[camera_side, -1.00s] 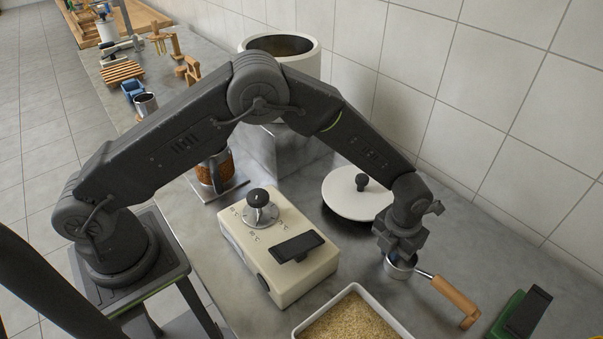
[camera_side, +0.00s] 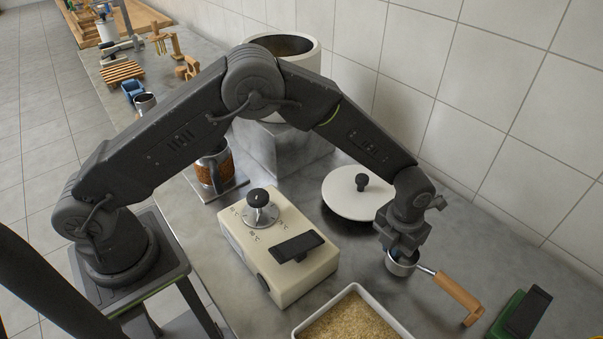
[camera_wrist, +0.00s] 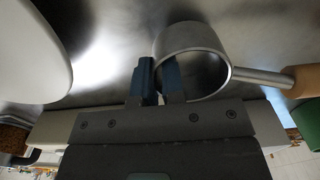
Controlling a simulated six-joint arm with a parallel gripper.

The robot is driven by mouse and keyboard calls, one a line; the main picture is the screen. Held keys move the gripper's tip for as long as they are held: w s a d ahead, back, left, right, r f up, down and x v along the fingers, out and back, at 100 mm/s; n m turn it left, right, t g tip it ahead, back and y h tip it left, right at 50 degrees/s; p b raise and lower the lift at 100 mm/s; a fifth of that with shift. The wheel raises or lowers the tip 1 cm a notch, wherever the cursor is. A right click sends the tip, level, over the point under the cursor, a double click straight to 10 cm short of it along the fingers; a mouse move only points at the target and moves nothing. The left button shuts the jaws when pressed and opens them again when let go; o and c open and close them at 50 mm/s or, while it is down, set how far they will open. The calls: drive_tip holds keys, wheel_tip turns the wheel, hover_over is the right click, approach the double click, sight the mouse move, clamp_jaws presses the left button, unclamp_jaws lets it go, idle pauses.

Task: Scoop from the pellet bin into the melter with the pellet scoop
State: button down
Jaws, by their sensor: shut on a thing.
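The pellet scoop (camera_side: 458,295) has a metal cup and a wooden handle. My gripper (camera_side: 401,254) is at the cup end, pointing down. In the wrist view, the blue fingertips of my gripper (camera_wrist: 162,72) are shut on the rim of the scoop's cup (camera_wrist: 222,55), one finger inside and one outside. The cup looks empty there. The pellet bin (camera_side: 352,316) is a white tray of tan pellets at the bottom edge, left of the scoop. The melter (camera_side: 311,61) appears to be the large white open pot on a grey block at the back, partly behind my arm.
A round white lid (camera_side: 350,204) with a black knob lies left of my gripper. A cream control box (camera_side: 285,250) with a dial stands before it. A green device (camera_side: 515,315) is at the right edge. The tiled wall closes off the back.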

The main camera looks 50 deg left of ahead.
drive_tip(key=shift+r, duration=0.65)
drive_tip(key=shift+r, duration=0.3)
idle(0.3)
drive_tip(key=shift+r, duration=2.85)
drive_tip(key=s+d+r+m, duration=0.1)
drive_tip(key=s+d+m, duration=0.1)
drive_tip(key=s+m, duration=0.5)
drive_tip(key=s+d+r+m, duration=0.2)
drive_tip(key=s+m, duration=0.6)
drive_tip(key=m, duration=0.4)
drive_tip(key=s+d+r+m, duration=0.2)
drive_tip(key=s+m, duration=0.6)
drive_tip(key=m, duration=0.2)
drive_tip(key=shift+d+r, duration=0.25)
